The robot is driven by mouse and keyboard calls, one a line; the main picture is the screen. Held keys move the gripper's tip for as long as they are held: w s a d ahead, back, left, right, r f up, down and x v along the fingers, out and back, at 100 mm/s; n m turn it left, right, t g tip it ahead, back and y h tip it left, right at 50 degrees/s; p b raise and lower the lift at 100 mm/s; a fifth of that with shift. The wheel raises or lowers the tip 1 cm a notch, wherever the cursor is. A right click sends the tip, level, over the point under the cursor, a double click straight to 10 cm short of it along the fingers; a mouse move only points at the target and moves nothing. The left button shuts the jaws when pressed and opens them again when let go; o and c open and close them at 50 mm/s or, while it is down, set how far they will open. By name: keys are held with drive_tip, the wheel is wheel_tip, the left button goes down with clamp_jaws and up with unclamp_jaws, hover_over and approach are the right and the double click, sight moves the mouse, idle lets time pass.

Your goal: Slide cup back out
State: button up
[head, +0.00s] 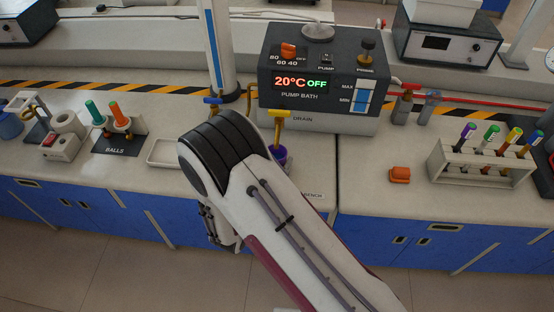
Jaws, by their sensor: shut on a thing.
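A purple cup (281,153) stands under the yellow drain tap (279,120) of the pump bath (320,85). Only part of the cup shows past my arm, so its lower part and what touches it are hidden. My arm bends in front of the bench, and its raised joint covers the area left of the cup. My gripper is hidden behind my arm, so its fingers cannot be seen.
A white tray (163,153) lies left of my arm. The balls stand (119,145) is farther left. An orange block (399,175) lies on the right bench, left of a tube rack (480,170). The bench between my arm and that block is clear.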

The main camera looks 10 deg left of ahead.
sight(321, 172)
drive_tip(key=shift+w+d, duration=0.15)
drive_tip(key=shift+d, duration=1.85)
drive_tip(key=shift+d, duration=0.35)
drive_tip(key=shift+w+d, duration=0.15)
drive_tip(key=shift+d, duration=2)
drive_tip(key=shift+w+d, duration=0.1)
drive_tip(key=shift+d, duration=2.05)
drive_tip(key=o, duration=0.8)
drive_tip(key=shift+o, duration=0.2)
drive_tip(key=shift+s+a, duration=0.1)
drive_tip(key=shift+s, duration=0.1)
drive_tip(key=shift+v, duration=4.3)
